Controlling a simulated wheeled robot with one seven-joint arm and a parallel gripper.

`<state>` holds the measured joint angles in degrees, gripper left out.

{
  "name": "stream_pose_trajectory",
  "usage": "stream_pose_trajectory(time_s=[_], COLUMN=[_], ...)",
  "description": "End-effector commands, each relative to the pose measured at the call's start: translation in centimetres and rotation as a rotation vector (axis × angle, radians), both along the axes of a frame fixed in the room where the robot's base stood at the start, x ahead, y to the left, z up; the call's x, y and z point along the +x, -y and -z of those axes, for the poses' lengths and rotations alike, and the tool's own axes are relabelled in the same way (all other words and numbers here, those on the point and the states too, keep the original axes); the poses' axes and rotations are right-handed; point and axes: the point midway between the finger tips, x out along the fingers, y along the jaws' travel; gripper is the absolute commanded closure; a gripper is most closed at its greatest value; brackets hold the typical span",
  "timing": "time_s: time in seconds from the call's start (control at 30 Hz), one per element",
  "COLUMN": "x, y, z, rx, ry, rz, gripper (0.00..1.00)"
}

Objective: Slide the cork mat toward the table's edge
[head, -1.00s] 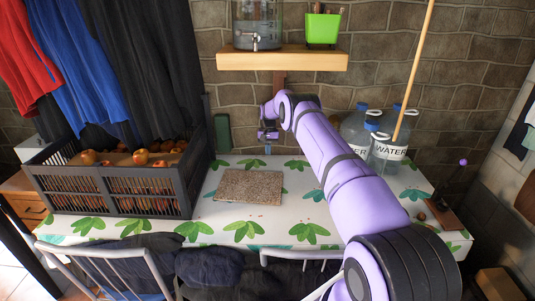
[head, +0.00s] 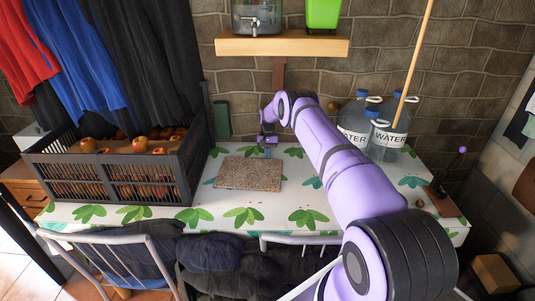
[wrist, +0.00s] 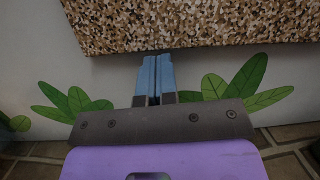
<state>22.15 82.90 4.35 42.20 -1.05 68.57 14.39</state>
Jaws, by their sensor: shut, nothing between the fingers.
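The cork mat (head: 249,174) is a flat, speckled brown rectangle lying on the table (head: 330,212), which has a white cover with green leaves. Its near side is some way from the table's front edge. My gripper (head: 268,152) is beyond the mat's far side, towards its right end, pointing down. In the wrist view, the mat (wrist: 200,22) fills the top of the picture. My gripper's blue fingers (wrist: 155,60) are shut and empty, with their tips at the mat's edge. I cannot tell whether they touch it.
A dark crate (head: 112,178) of reddish-brown fruit stands left of the mat. Water bottles (head: 388,140) stand at the back right. Chairs (head: 110,262) with dark clothing line the front edge. The cover between mat and front edge is clear.

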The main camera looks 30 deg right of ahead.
Motion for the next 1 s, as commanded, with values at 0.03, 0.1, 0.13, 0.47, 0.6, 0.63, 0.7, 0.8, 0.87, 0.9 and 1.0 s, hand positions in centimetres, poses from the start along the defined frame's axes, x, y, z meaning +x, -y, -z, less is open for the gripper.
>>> stream_pose_trajectory(time_s=[0.03, 0.1, 0.13, 0.47, 0.6, 0.63, 0.7, 0.8, 0.87, 0.9, 1.0], x=[-0.1, -0.3, -0.5, -3.5, -5.0, -5.4, -6.2, -7.5, -8.4, -8.9, -10.4], y=[-0.1, -0.3, -0.4, -2.5, -3.6, -3.9, -4.5, -5.3, -5.9, -6.3, -7.3], z=[0.0, -0.1, -0.1, -0.1, -0.1, -0.1, -0.1, -0.1, -0.1, -0.1, -0.1], rx=[0.000, 0.000, 0.001, 0.001, 0.002, 0.001, 0.001, 0.001, 0.000, 0.001, 0.001], ry=[0.000, 0.000, -0.001, -0.002, -0.001, -0.003, -0.003, -0.002, -0.003, -0.002, -0.003], rz=[0.000, -0.001, -0.001, -0.002, -0.002, -0.002, -0.001, -0.001, -0.001, -0.001, -0.001], gripper=[1.00, 1.00, 1.00, 1.00, 1.00, 1.00, 1.00, 1.00, 1.00, 1.00, 1.00])
